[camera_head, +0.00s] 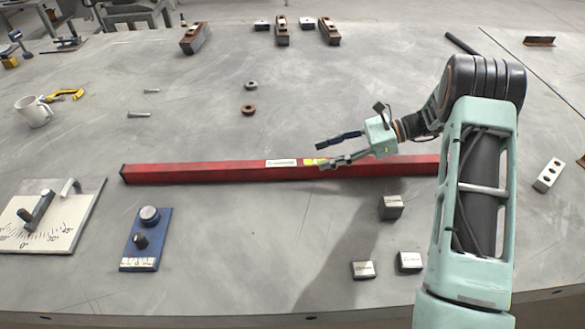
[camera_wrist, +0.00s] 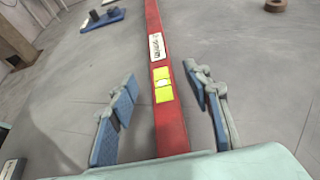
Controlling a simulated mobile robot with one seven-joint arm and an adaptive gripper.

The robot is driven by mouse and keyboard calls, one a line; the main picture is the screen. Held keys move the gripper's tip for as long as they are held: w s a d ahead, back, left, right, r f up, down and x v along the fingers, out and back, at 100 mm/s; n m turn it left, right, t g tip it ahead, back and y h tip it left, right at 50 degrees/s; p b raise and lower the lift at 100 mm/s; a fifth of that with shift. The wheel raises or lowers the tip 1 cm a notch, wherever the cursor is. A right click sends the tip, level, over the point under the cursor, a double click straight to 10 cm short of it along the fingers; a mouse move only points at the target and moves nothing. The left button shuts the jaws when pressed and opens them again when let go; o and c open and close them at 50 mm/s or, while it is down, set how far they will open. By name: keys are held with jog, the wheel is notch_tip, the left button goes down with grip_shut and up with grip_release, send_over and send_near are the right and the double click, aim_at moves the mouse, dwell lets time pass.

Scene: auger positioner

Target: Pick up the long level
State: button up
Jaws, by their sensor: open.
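The long level (camera_head: 220,173) is a red bar lying flat across the middle of the grey table in the head view. It has a white label and a yellow-green vial near its middle; its right part runs behind my arm. My gripper (camera_head: 333,151) is open over the level, close to the vial. In the wrist view the level (camera_wrist: 152,25) runs between the two spread blue-padded fingers of my gripper (camera_wrist: 164,115), with the vial (camera_wrist: 162,85) just ahead. The fingers look apart from the bar on both sides. I cannot tell their exact height above it.
A blue plate with knobs (camera_head: 147,240) and a white angle-dial plate (camera_head: 50,215) lie front left. Several small metal blocks, one of them here (camera_head: 391,207), lie in front of the level. A mug (camera_head: 34,111) stands far left.

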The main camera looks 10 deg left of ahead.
aim_at(295, 162)
jog(key=x, duration=0.8)
jog(key=shift+s+a+r, duration=0.1)
jog(key=shift+s+a, duration=0.05)
jog(key=shift+a, duration=0.05)
jog(key=shift+c, duration=0.5)
grip_shut()
jog(key=shift+r, duration=0.1)
